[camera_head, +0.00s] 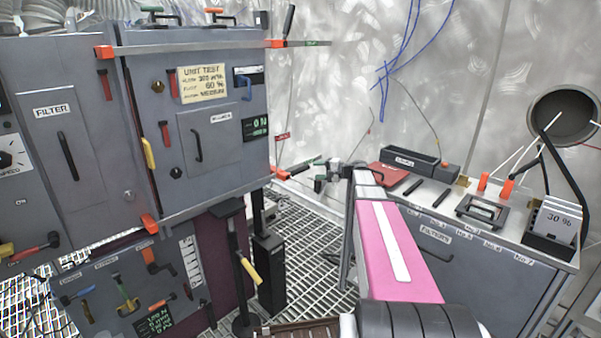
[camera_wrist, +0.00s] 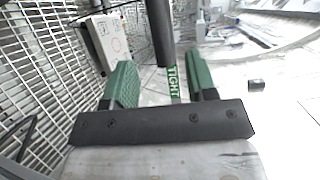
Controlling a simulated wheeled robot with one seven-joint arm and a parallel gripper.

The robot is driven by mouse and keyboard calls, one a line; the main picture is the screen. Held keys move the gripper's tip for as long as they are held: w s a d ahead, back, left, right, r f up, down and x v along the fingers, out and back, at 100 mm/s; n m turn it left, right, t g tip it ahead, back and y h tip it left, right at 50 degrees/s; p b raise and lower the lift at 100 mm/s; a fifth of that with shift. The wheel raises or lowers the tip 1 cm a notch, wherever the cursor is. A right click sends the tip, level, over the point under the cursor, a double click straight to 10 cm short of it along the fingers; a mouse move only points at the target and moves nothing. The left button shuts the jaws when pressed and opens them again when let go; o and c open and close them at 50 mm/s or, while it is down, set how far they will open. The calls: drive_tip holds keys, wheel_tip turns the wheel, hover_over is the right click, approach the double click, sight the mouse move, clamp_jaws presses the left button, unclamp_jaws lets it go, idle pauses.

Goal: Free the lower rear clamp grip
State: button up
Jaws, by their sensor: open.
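The lower rear clamp shows in the head view as an orange-red block (camera_head: 282,174) at the bottom rear corner of the grey filter unit, with a bar running right to a green end. In the wrist view a dark rod-shaped grip (camera_wrist: 161,30) comes down from the top edge. A green label reading TIGHT (camera_wrist: 173,80) shows just below its end. My gripper (camera_head: 318,178) is close to the clamp's bar end. In the wrist view its green fingers (camera_wrist: 162,72) are apart, one on each side of the grip's line, with visible gaps. Whether the grip is fully between them is unclear.
The upper rear clamp (camera_head: 277,43) has an upright black handle. The grey filter unit (camera_head: 205,140) stands left. A steel bench (camera_head: 470,215) with a black tray (camera_head: 412,163) and a card holder (camera_head: 553,225) stands right. Grating floor (camera_head: 310,240) lies between.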

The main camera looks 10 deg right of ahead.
sight(303, 170)
drive_tip(key=x, duration=0.9)
drive_tip(key=shift+f, duration=0.1)
clamp_jaws()
